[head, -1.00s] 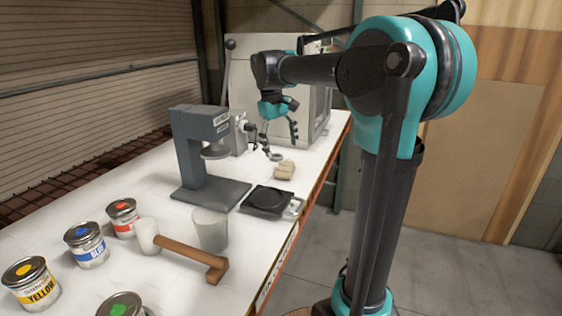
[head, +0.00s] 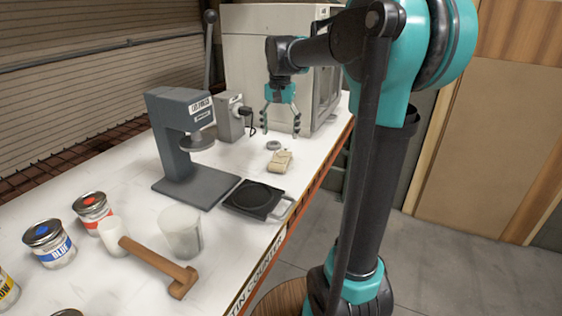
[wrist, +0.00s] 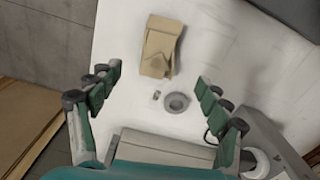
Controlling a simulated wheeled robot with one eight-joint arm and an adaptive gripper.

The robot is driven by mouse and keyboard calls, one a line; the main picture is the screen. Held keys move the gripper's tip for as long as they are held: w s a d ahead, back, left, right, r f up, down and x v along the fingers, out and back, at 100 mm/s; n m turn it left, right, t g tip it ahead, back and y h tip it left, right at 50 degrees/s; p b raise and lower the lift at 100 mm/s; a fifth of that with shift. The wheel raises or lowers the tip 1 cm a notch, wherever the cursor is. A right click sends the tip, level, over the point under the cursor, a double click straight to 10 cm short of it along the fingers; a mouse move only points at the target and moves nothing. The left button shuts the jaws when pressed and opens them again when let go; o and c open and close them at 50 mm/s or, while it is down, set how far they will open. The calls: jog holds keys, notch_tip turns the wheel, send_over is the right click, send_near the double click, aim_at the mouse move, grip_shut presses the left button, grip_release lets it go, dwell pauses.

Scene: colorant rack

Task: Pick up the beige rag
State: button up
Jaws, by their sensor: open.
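The beige rag (head: 280,161) lies folded on the white table near its right edge, behind the black hot plate. It also shows in the wrist view (wrist: 160,47), beyond the fingertips and near the top middle. My gripper (head: 281,130) points down, open and empty, above the table behind the rag. In the wrist view my gripper's fingers (wrist: 160,82) are spread wide, with the rag ahead of the gap between them and not touched.
A grey ring (head: 273,145) lies just behind the rag. A large white cabinet (head: 262,65) stands behind.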

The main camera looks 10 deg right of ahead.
aim_at(281, 157)
notch_tip(281, 157, down, 10)
jog(key=shift+w+d+f, duration=0.1)
jog(key=shift+d+f, duration=0.05)
jog(key=shift+f, duration=0.1)
jog(key=c, duration=1.2)
